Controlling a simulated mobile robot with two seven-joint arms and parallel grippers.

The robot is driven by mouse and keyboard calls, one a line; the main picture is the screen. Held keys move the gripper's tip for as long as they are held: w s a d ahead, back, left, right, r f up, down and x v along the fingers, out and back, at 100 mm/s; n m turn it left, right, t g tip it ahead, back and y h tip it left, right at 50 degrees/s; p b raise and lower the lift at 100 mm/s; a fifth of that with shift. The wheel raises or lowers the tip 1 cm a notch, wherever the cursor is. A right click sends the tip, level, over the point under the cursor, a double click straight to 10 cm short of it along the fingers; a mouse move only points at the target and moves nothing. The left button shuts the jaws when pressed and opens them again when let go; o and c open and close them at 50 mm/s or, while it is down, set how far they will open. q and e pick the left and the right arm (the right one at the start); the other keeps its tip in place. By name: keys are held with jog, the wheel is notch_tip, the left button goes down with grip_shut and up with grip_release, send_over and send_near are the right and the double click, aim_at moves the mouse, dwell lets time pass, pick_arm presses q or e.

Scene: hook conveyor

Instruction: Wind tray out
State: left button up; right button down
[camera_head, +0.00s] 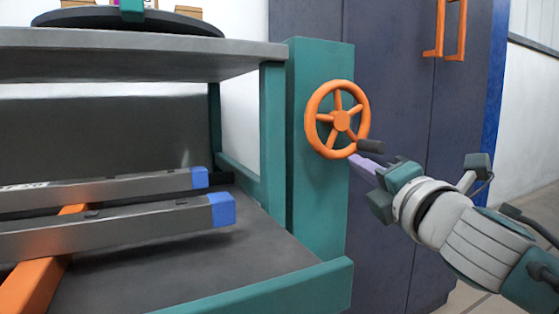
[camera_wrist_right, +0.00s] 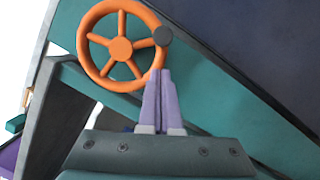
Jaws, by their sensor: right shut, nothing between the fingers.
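An orange handwheel (camera_head: 341,120) with several spokes is mounted on the upper part of a teal post. A dark crank knob (camera_head: 371,146) sticks out from its lower right rim. My right gripper (camera_head: 355,159) is shut and empty, its lilac fingertips just below the knob. In the right wrist view the handwheel (camera_wrist_right: 120,49) is ahead and left of the fingers (camera_wrist_right: 160,74), and the knob (camera_wrist_right: 163,36) is just beyond the tips. I cannot tell whether the fingers touch the knob or rim. No piece is clearly recognisable as the tray. My left gripper is out of view.
The teal post (camera_head: 320,210) belongs to a bench with a grey upper shelf (camera_head: 130,60). Below, grey bars with blue ends (camera_head: 221,210) rest across an orange bar (camera_head: 35,285). A dark cabinet (camera_head: 400,110) with orange handles (camera_head: 462,28) stands behind.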

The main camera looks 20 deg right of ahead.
jog(key=shift+d+r, duration=0.25)
jog(key=shift+d, duration=0.2)
jog(key=shift+d+r, duration=0.2)
jog(key=shift+d, duration=0.25)
jog(key=shift+d+n, duration=0.2)
jog(key=shift+n, duration=0.3)
jog(key=shift+d+r+n+b, duration=0.2)
jog(key=shift+n+b, duration=0.15)
jog(key=shift+n, duration=0.15)
jog(key=shift+t, duration=0.3)
